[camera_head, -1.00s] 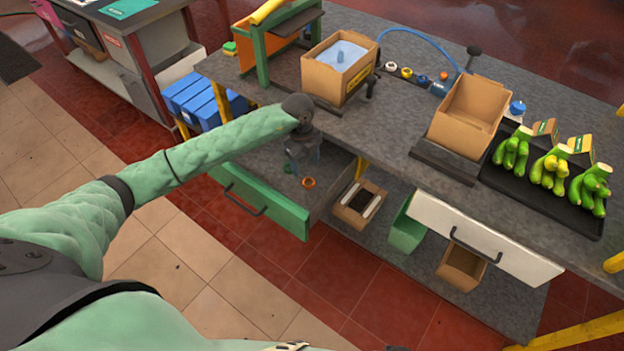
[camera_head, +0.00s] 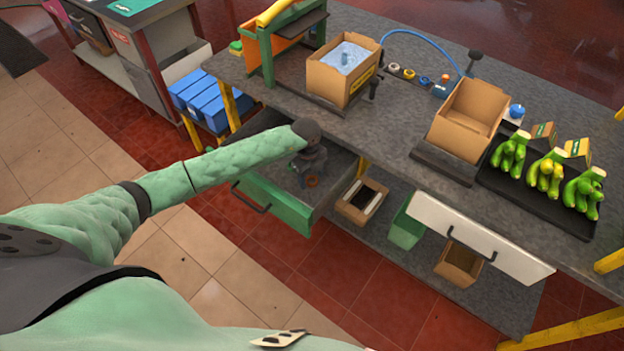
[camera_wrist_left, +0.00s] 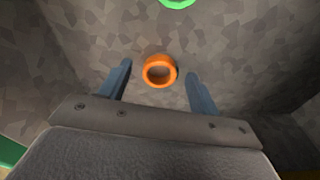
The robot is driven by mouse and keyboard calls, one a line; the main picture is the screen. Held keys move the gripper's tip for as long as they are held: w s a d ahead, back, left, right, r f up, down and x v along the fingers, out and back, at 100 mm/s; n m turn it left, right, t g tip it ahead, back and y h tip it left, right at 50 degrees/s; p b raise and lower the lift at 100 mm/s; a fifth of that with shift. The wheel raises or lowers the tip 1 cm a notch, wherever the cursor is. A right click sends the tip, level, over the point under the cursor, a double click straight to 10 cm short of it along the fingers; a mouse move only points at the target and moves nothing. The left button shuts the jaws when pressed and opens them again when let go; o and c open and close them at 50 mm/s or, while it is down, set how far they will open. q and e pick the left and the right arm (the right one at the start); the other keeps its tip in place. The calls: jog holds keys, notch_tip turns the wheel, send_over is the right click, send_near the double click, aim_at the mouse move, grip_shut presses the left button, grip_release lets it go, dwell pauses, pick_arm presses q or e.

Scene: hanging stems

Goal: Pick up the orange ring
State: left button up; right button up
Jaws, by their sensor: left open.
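The orange ring (camera_head: 312,182) lies on the floor of the open green-fronted drawer (camera_head: 270,205). In the left wrist view the orange ring (camera_wrist_left: 160,84) lies flat, with its hole facing the camera. My left gripper (camera_head: 304,176) is down inside the drawer, close to the ring. In the left wrist view my left gripper (camera_wrist_left: 158,70) is open, and the ring appears between its two fingertips. I cannot tell whether the fingers reach down to the ring's height. Nothing is held. My right gripper is out of view.
A green ring (camera_wrist_left: 177,3) lies farther in the drawer. The drawer walls stand around the gripper. The bench top (camera_head: 390,125) overhangs behind, carrying a cardboard box (camera_head: 325,80). A white-fronted drawer (camera_head: 480,240) is open to the right.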

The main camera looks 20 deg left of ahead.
pick_arm(q)
jog(key=shift+f, duration=0.1)
jog(key=c, duration=1)
jog(key=shift+c, duration=0.3)
